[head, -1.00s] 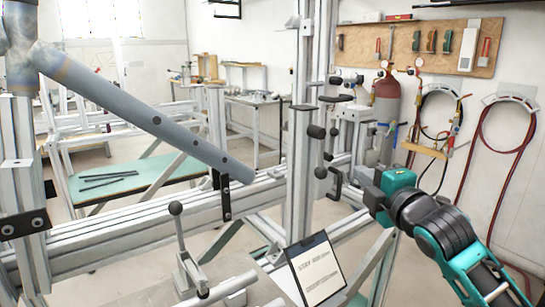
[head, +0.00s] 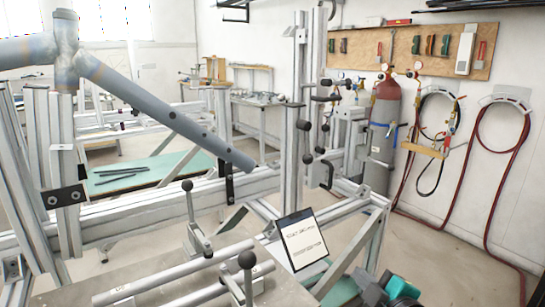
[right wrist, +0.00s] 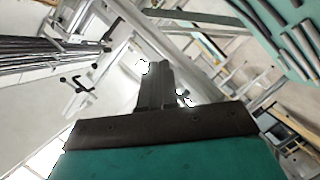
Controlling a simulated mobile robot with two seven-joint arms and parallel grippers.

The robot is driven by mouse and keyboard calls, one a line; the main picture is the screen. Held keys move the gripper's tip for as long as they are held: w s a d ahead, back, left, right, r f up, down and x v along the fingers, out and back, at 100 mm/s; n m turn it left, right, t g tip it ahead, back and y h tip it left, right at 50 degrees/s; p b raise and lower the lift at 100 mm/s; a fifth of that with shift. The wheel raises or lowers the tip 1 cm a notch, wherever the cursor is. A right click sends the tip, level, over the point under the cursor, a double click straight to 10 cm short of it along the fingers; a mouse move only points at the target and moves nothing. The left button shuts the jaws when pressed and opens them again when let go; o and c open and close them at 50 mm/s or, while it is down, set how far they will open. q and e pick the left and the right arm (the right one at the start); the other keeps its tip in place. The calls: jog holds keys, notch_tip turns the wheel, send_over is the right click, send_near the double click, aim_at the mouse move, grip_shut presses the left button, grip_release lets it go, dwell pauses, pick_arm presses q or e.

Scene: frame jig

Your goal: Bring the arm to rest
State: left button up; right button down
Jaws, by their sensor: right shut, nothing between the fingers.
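My right arm, teal and black, shows only at the bottom right edge of the head view, with its teal hand (head: 372,290) low beside the jig. In the right wrist view my right gripper (right wrist: 153,68) is shut, its dark fingers together with nothing between them. My left gripper is in neither view.
A grey tube frame (head: 165,115) rests on the aluminium jig (head: 130,215). A clipboard sheet (head: 302,238) stands at the jig's front, by toggle clamps (head: 195,230). A gas cylinder (head: 384,125) and hoses (head: 480,170) are at the right wall. The floor at right is clear.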

pick_arm(q)
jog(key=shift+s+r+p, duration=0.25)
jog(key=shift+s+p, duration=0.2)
jog(key=shift+p, duration=0.05)
pick_arm(e)
jog(key=s+f+m+g+h, duration=0.1)
jog(key=s+f+m+g, duration=0.3)
jog(key=s+f+m, duration=0.7)
jog(key=s+f, duration=0.8)
jog(key=s, duration=0.2)
jog(key=shift+s+a+h, duration=0.2)
jog(key=shift+a+h, duration=0.05)
jog(key=shift+h, duration=0.15)
